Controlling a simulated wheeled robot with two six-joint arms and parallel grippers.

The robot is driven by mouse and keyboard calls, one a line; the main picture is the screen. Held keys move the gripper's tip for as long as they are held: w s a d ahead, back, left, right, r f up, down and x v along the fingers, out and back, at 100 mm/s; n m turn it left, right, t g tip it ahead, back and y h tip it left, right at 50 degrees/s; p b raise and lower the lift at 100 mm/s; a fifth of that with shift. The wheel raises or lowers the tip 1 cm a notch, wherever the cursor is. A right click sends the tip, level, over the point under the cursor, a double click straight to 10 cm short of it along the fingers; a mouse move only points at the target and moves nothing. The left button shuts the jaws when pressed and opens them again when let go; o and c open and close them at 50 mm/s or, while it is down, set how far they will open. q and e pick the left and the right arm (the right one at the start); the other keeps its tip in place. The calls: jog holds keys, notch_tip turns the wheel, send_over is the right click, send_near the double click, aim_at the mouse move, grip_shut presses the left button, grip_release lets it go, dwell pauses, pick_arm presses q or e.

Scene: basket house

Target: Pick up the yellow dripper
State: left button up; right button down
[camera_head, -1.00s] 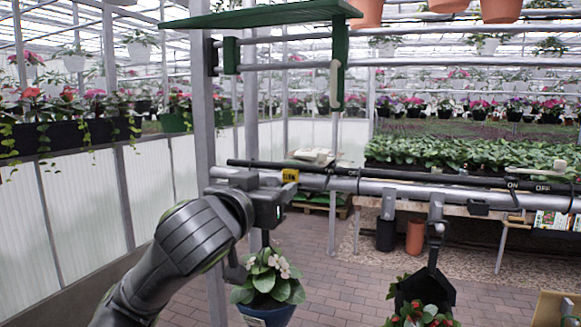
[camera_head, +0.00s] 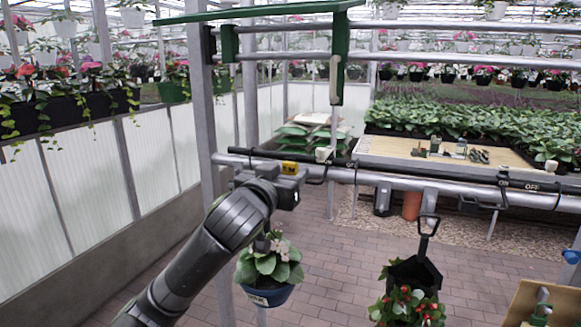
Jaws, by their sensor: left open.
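A small yellow piece (camera_head: 290,168) with dark marks shows at the grey pipe, right against my left gripper. I cannot tell whether it is the yellow dripper or a label. My left gripper (camera_head: 286,183) is open and sits at the pipe, just below and beside the yellow piece. Its fingers are partly hidden by its own body, and I see nothing held. My right gripper is not in view.
The grey pipe (camera_head: 400,181) and a black hose (camera_head: 440,171) cross in front of me. A blue pot (camera_head: 266,296) with a white-flowered plant hangs below my left gripper. A black hanging pot (camera_head: 416,272) hangs lower right. A wooden table (camera_head: 395,150) stands behind.

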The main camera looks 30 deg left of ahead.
aim_at(289, 168)
pick_arm(q)
jog(key=p+x, duration=0.1)
jog(key=x, duration=0.1)
jog(key=p+x, duration=0.1)
jog(key=x, duration=0.1)
jog(key=shift+w+a+f+p, duration=0.1)
jog(key=shift+w+a+p, duration=0.25)
jog(key=shift+a, duration=0.1)
jog(key=shift+w+f, duration=0.1)
jog(key=shift+w, duration=0.15)
jog(key=c, duration=0.9)
